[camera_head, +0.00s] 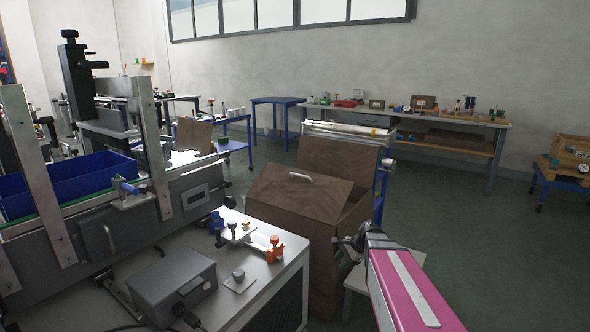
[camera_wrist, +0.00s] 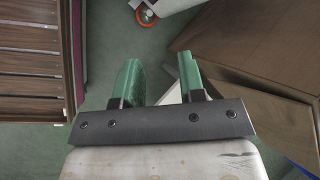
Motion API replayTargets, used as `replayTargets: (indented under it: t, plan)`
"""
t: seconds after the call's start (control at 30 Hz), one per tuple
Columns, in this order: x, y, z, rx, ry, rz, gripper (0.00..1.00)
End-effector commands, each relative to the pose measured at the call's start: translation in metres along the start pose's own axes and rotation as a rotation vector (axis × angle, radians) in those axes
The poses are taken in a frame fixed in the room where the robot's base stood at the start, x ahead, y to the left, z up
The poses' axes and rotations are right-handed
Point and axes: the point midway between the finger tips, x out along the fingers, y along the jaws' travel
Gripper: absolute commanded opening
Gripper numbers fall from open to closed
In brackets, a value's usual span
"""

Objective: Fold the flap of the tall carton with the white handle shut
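The tall brown carton (camera_head: 350,222) stands in the middle of the head view, beside the grey machine bench. Its flap (camera_head: 298,198) is tilted up, not flat, and bears a white handle (camera_head: 300,177) near its upper edge. A brown panel stands upright behind it. My gripper (camera_head: 345,250) is low, in front of the carton's right side, apart from the flap. In the wrist view my gripper (camera_wrist: 158,65) has its two green fingers spread with nothing between them. A brown carton face (camera_wrist: 285,45) is right of the fingers there; the handle is not in that view.
The machine bench (camera_head: 265,285), with small fixtures and a grey box (camera_head: 170,288), is close on the left. A low white surface (camera_head: 358,280) lies under my gripper. A long workbench (camera_head: 440,125) stands at the back. The floor on the right (camera_head: 490,240) is clear.

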Motion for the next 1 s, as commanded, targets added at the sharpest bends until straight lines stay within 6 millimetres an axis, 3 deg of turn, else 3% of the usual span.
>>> replayTargets:
  t: [0.03,0.2,0.3,0.47,0.57,0.6,0.67,0.77,1.0]
  plan:
    - [0.002,0.023,0.015,-0.127,0.043,0.055,0.37]
    - [0.003,0.079,0.036,-0.587,0.157,0.271,0.37]
    - [-0.001,0.103,0.044,-0.813,0.191,0.392,0.37]
    - [-0.008,0.125,0.049,-1.045,0.210,0.527,0.37]
    - [-0.009,0.126,0.049,-1.112,0.212,0.564,0.07]
    - [-0.009,0.120,0.046,-1.130,0.212,0.570,0.00]
    - [-0.008,0.104,0.042,-1.158,0.212,0.571,0.00]
    - [-0.006,0.057,0.032,-1.225,0.210,0.561,0.00]
    - [-0.019,-0.098,0.018,-1.463,0.207,0.531,0.00]
